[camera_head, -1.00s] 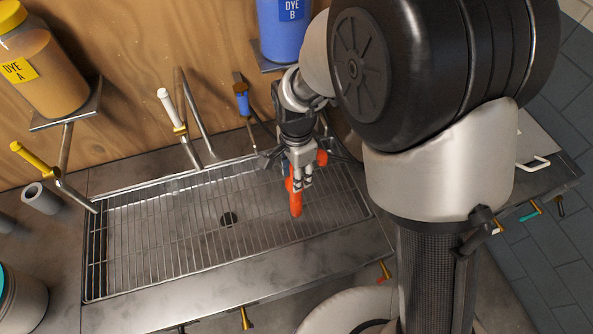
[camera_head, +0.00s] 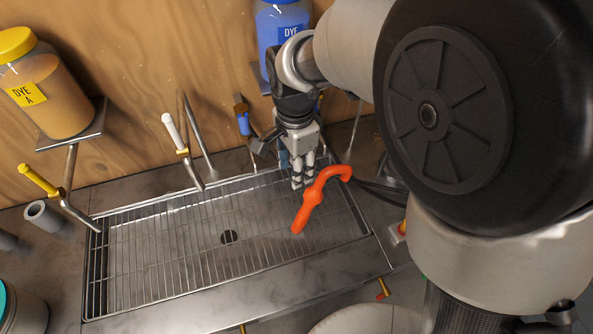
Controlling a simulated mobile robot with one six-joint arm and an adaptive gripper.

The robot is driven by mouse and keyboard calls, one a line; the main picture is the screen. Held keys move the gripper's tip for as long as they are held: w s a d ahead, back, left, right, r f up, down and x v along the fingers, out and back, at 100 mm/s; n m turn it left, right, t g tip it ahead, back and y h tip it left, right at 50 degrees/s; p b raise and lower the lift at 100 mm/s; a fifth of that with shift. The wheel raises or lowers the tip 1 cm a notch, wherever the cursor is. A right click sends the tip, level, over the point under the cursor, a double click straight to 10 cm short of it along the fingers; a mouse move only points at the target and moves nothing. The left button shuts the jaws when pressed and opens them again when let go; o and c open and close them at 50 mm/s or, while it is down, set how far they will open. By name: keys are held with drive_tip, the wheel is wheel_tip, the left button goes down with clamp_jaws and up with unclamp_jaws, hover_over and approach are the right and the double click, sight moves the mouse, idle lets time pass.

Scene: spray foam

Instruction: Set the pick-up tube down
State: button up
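The pick-up tube (camera_head: 313,196), an orange tube with a bent upper end, rests on the metal sink grate near its right end. Its straight end points toward the front, and its bend reaches right toward a dark hose. My gripper (camera_head: 304,182) points down just behind and left of the tube. Its fingers look apart, with nothing seen between them. The tube is in full view in front of the fingers. Whether a finger still touches it cannot be told.
The grate (camera_head: 170,248) is otherwise clear, with a drain hole (camera_head: 229,237) below. White-handled (camera_head: 172,131) and yellow-handled (camera_head: 38,181) taps stand behind and left. Dye A (camera_head: 45,85) and Dye B (camera_head: 281,25) jars sit on wall shelves. My arm covers the right side.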

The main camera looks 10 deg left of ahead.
drive_tip(key=shift+r, duration=0.55)
drive_tip(key=s+d+r+n+t, duration=0.1)
drive_tip(key=s+d+r+n, duration=0.1)
drive_tip(key=d+r, duration=0.4)
drive_tip(key=s+d+r+n+t, duration=0.15)
drive_tip(key=d+r, duration=0.25)
drive_tip(key=d, duration=0.4)
drive_tip(key=s+d+r+n+t, duration=0.1)
drive_tip(key=s+d+n+t, duration=0.1)
drive_tip(key=s+d+n, duration=0.4)
drive_tip(key=s+d, duration=0.4)
drive_tip(key=s, duration=0.1)
drive_tip(key=shift+s+r, duration=0.2)
drive_tip(key=shift+s, duration=0.05)
